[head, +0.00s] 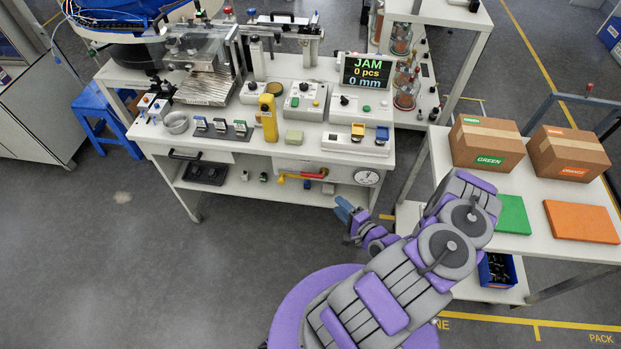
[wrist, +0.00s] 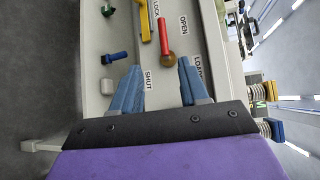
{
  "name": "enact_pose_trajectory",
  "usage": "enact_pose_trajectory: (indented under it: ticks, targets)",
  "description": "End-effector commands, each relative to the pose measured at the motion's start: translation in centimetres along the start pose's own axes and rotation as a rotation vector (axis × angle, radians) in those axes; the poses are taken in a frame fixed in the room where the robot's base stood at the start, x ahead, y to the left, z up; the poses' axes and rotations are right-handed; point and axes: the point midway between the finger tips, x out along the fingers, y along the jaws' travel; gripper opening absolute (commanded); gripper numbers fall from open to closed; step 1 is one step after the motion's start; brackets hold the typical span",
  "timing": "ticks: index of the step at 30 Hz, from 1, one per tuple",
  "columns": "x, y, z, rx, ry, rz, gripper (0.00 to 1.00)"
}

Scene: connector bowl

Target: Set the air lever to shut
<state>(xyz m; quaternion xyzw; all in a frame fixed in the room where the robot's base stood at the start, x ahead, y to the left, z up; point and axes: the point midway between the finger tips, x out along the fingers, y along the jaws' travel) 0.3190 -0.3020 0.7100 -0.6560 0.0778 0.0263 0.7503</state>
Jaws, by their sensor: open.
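The air lever (head: 306,175) is a red handle on the front of the bench's lower part. In the wrist view the red lever (wrist: 163,35) runs up from a brass-coloured knob (wrist: 168,61), with its handle beside the OPEN label (wrist: 184,25). The SHUT label (wrist: 149,80) is below and left of the knob, partly covered by a finger. My gripper (wrist: 159,68) is open and empty, its blue fingers on either side of the knob in the picture. In the head view my gripper (head: 346,211) is in front and right of the lever, apart from it.
A yellow pipe (wrist: 145,22) lies beside the lever. A round gauge (head: 367,177) sits to its right. Small green and blue parts (wrist: 115,57) are on the shelf. The side table (head: 480,240) with cartons stands to the right. Floor in front of the bench is clear on the left.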

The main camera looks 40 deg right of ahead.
Motion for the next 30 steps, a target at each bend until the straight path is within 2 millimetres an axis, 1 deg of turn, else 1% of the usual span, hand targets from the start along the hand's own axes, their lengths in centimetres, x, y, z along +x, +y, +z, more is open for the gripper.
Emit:
enact_pose_trajectory:
  ticks: [4, 8, 20, 30]
  targets:
    - [0.6, -0.2, 0.1, 0.013, 0.002, -0.017, 0.44]
    - [2.0, -0.2, 0.3, 0.009, 0.0, -0.017, 0.44]
    - [8.2, -0.2, 0.3, 0.007, -0.002, -0.013, 0.44]
    - [14.3, -0.3, 0.2, 0.007, 0.0, -0.014, 0.44]
